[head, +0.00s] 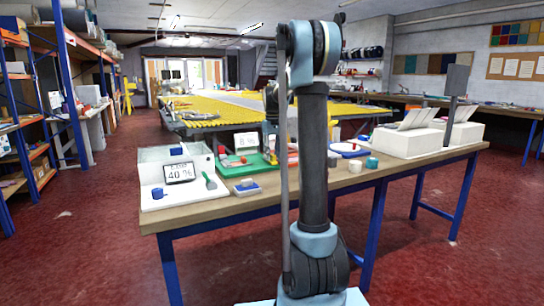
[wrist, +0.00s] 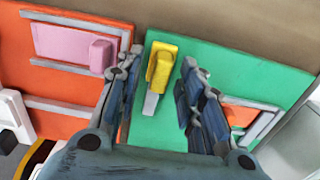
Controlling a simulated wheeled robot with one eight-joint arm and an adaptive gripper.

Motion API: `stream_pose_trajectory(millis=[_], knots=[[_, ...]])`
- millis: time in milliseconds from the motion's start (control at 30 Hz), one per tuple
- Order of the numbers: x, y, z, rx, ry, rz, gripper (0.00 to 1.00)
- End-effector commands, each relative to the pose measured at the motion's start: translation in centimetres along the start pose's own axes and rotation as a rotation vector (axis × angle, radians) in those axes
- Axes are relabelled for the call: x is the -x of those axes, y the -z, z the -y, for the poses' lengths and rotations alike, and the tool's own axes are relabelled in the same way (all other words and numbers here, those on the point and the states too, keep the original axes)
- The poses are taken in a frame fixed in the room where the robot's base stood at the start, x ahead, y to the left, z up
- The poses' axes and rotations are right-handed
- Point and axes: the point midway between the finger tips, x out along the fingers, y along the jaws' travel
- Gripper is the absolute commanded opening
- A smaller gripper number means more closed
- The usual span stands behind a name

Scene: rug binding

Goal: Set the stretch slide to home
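In the wrist view a yellow slide handle (wrist: 159,66) with a grey strip below it sits on a green panel (wrist: 222,66). A pink block (wrist: 100,56) lies on an orange panel (wrist: 68,73) to its left. No readable label shows which one is the stretch slide. My gripper (wrist: 159,62) is open, with its fingers apart on either side of the yellow handle; contact cannot be told. In the head view the green panel (head: 232,171) lies on the workbench, partly hidden by my arm. My gripper cannot be made out there.
Red floor is clear in front.

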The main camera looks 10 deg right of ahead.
Motion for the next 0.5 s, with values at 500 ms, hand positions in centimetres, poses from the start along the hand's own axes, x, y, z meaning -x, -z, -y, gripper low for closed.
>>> stream_pose_trajectory(millis=[500], knots=[[-0.28, -0.02, 0.00, 0.000, 0.000, 0.000, 0.00]])
